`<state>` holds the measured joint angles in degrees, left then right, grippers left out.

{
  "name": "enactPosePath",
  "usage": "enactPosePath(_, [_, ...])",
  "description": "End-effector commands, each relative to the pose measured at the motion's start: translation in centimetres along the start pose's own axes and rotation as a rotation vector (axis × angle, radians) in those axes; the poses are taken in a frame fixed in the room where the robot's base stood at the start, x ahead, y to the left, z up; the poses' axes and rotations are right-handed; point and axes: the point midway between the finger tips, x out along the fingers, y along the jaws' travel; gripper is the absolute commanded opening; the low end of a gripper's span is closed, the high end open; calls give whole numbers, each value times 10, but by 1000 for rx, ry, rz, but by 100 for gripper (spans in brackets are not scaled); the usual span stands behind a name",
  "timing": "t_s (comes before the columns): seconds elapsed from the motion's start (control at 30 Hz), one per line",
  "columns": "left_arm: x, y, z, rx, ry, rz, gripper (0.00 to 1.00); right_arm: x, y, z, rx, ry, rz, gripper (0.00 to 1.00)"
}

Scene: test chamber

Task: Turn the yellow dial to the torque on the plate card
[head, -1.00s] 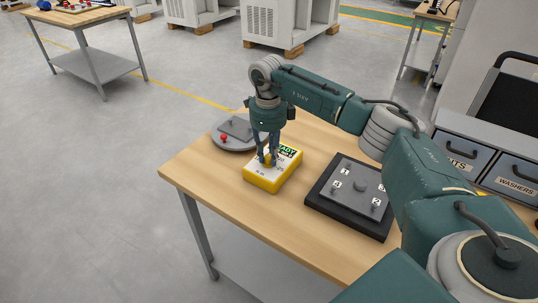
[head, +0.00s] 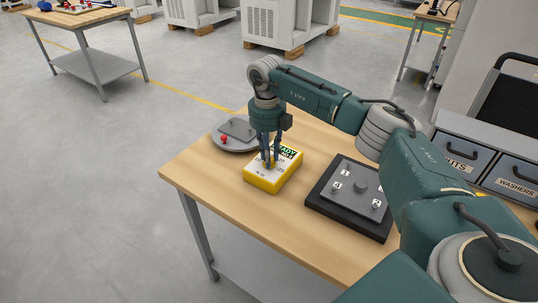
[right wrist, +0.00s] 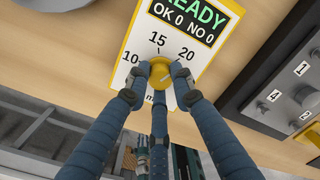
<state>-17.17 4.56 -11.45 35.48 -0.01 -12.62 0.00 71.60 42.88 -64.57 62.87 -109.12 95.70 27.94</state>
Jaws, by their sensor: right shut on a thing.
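My right gripper (head: 270,164) points down over a yellow box with a white face (head: 264,186) and is shut on the yellow dial (right wrist: 160,74). In the right wrist view its blue fingers surround the dial. The box's scale shows 10, 15 and 20, with 15 just above the dial. The dial's pointer setting cannot be read clearly. The green display (right wrist: 200,15) reads READY, OK 0, NO 0. A grey plate (head: 358,181) with numbered labels lies on a black base to the right. I cannot make out a torque figure on a plate card. My left gripper is not in view.
A round grey stand (head: 232,147) with a red knob (head: 223,139) sits behind the box. Labelled drawers (head: 508,178), one reading WASHERS, stand at the right. The wooden table's (head: 235,210) front left part is clear.

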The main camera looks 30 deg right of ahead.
Motion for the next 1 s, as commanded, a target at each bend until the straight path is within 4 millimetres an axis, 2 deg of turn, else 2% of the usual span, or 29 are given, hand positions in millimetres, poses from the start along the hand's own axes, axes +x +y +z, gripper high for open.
enactPosePath(0.3, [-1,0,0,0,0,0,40,-4,-1,3,79,-7,1,0])
enactPosePath(0.73, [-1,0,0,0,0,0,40,-4,-1,3,85,-9,2,0])
enactPosePath(0.77, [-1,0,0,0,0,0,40,-4,-1,3,85,-9,1,29])
enactPosePath(0.8, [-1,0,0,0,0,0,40,-4,-1,3,85,-9,1,37])
enactPosePath(0.83, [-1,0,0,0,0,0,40,-4,-1,3,85,-8,1,42])
enactPosePath(1.0, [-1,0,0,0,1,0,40,-2,0,2,84,-4,1,42])
